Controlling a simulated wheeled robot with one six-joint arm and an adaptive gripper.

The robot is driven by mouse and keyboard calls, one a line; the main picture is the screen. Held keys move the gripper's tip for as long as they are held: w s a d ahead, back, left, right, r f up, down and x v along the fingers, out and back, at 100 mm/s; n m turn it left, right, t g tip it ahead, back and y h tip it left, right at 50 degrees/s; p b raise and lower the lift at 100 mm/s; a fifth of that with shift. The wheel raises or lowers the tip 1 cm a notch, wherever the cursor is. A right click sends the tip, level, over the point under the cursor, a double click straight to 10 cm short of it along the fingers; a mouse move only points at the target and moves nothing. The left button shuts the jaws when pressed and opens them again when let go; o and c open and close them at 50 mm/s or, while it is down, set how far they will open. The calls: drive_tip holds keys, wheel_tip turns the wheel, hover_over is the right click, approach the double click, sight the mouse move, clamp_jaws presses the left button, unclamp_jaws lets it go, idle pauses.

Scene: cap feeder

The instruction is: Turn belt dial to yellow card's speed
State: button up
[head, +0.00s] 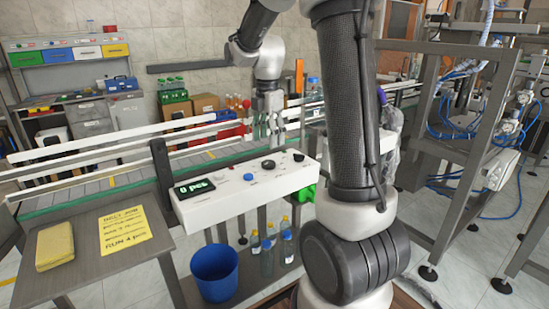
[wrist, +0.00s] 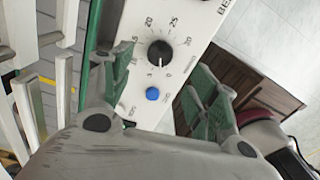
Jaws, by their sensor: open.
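The white control box (head: 245,194) stands at the belt's front edge, its display reading 0 pcs. A black dial (head: 268,164) sits on its top. In the wrist view a black dial (wrist: 160,52) has a printed scale around it, with 20 and 25 on the far side and 0 on the near side. Its pointer seems to face the 0 side. The yellow card (head: 125,230) lies on the side table; its handwriting is too small to read surely. My gripper (wrist: 161,62) is open, its green-padded fingers on either side of the dial, with no clear contact.
A blue button (wrist: 152,94) sits close to the dial. Another black knob (head: 298,157) is at the box's right end. A blue bin (head: 215,273) and several bottles stand below. Belt rails run behind the box.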

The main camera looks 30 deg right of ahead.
sight(268, 162)
drive_tip(key=shift+n, duration=0.3)
drive_tip(key=shift+f, duration=0.35)
wheel_tip(268, 162, down, 7)
drive_tip(key=shift+f, duration=0.1)
drive_tip(key=c, duration=1)
